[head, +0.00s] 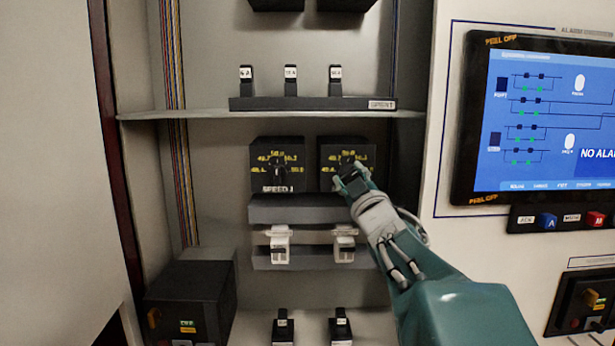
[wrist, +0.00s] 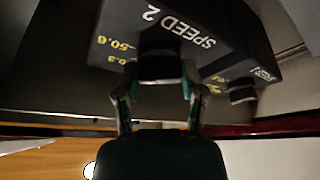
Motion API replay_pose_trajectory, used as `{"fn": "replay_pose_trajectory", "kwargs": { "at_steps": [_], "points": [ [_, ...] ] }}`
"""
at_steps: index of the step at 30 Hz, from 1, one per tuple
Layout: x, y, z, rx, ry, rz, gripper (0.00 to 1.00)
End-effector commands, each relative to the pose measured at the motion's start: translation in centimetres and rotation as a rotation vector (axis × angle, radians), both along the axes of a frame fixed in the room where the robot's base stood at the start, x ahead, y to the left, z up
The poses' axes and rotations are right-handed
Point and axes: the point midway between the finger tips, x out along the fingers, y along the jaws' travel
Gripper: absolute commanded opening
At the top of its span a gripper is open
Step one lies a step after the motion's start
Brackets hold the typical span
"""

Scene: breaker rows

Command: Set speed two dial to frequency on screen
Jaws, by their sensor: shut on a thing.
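The speed two dial box (head: 333,153) is black with yellow numbers and is the right one of two boxes on a shelf in the head view. Its label SPEED 2 (wrist: 180,27) reads in the wrist view. My gripper (head: 350,180) is in front of this box and shut on the dial knob (wrist: 160,62), which it mostly hides in the head view. The exact pointer position cannot be seen. The screen (head: 545,120) at right shows a blue diagram and part of the words NO ALARM; I cannot read a frequency on it.
The speed one dial box (head: 277,165) stands close to the left. Breakers (head: 291,85) sit on the shelf above, and white switches (head: 280,245) sit below. A black box (head: 190,300) is at lower left. Buttons (head: 549,220) lie under the screen.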

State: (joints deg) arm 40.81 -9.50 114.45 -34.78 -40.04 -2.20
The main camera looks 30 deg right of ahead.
Motion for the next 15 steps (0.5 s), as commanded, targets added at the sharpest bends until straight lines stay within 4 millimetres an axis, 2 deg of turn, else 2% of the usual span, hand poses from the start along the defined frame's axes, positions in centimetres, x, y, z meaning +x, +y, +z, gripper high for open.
{"fn": "replay_pose_trajectory", "kwargs": {
  "at_steps": [5, 15],
  "points": [
    [0.10, 0.05, -0.11, -0.008, 0.007, 0.003, 0.05],
    [0.12, 0.01, -0.16, -0.187, 0.118, 0.002, 0.05]
  ]
}}
